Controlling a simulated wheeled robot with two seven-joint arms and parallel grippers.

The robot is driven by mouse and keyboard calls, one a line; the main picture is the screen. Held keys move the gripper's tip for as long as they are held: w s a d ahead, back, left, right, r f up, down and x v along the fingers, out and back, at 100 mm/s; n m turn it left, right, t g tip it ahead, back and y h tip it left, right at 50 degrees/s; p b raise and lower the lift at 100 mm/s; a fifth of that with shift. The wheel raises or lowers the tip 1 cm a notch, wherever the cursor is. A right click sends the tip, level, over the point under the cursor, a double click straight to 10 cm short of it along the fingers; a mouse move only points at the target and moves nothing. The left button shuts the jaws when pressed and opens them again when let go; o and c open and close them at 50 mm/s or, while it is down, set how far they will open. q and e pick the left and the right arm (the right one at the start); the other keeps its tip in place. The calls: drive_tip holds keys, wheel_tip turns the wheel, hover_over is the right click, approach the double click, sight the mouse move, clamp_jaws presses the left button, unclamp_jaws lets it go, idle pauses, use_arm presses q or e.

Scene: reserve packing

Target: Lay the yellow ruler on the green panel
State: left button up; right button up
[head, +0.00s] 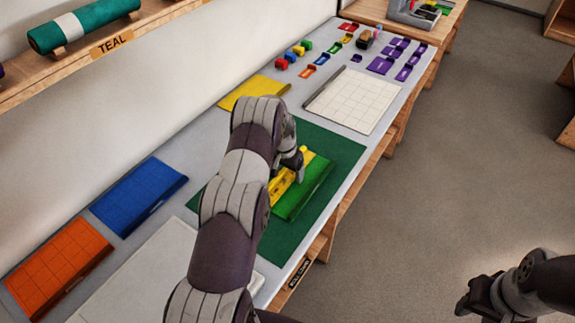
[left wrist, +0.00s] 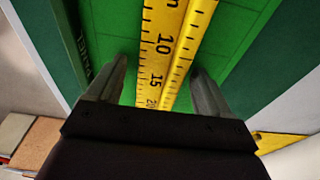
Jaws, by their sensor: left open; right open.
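The yellow ruler (head: 283,186) appears to lie lengthwise on the green panel (head: 312,190), though my left arm hides part of both. My left gripper (head: 297,168) is just above them. In the left wrist view the left gripper (left wrist: 158,67) is open, one finger on each side of the ruler (left wrist: 165,50), with gaps between the fingers and the ruler. The green panel (left wrist: 228,75) fills the background there. My right gripper (head: 468,303) is open and empty, off the table over the floor at the lower right.
The green panel rests on a dark green mat (head: 340,160). A blue panel (head: 138,195), an orange panel (head: 58,268) and a yellow panel (head: 255,92) lie along the wall side. A white gridded sheet (head: 355,100) and several small coloured pieces are farther back.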

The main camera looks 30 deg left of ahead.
sight(285, 179)
use_arm(q)
wheel_tip(285, 179, up, 11)
drive_tip(key=s+b, duration=0.2)
drive_tip(key=b, duration=0.1)
drive_tip(key=s+d+r, duration=0.6)
drive_tip(key=s+d, duration=0.4)
drive_tip(key=d, duration=0.1)
drive_tip(key=s+d, duration=0.3)
drive_tip(key=s, duration=0.5)
drive_tip(key=s+d+r, duration=0.1)
drive_tip(key=s+d, duration=0.2)
drive_tip(key=s, duration=0.5)
drive_tip(key=shift+n, duration=0.3)
drive_tip(key=shift+w+a, duration=0.1)
drive_tip(key=shift+w, duration=0.05)
